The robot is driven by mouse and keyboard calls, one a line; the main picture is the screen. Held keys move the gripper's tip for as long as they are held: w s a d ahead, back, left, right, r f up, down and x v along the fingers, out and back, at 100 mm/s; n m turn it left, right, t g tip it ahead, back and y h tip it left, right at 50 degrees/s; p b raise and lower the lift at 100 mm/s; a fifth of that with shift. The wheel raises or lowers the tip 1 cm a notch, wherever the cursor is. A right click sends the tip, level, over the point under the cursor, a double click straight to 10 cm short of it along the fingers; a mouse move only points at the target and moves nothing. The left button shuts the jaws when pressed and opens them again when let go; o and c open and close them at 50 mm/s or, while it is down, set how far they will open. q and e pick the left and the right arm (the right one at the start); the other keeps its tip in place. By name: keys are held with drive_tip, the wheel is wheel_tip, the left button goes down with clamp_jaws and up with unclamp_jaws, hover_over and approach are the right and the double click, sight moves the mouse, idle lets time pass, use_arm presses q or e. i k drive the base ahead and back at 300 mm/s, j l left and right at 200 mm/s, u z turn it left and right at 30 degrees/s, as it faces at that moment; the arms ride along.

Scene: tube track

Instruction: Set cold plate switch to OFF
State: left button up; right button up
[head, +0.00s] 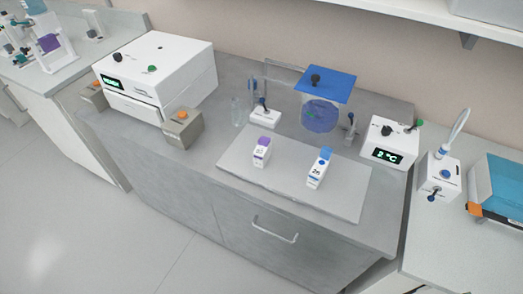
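A white control box (390,142) stands at the right end of the grey bench. Its front display (388,156) is lit and seems to read 2 °C. A black knob (386,130) is on its top. A small lever with a green tip (417,124) is at its right rear; it looks like the switch, but I cannot read its markings. A flat pale plate (330,197) lies on the bench to the left of the box. Neither of my grippers is in view.
Small bottles with purple (261,151) and blue (317,166) caps stand on the plate. A blue-topped stand (324,86) is behind it. A white instrument (160,75) is on the left. A small white device (438,175) with a hose is right of the control box.

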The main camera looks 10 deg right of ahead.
sight(419, 123)
drive_tip(key=z, duration=1.5)
drive_tip(key=l+u, duration=0.2)
drive_tip(key=u, duration=0.2)
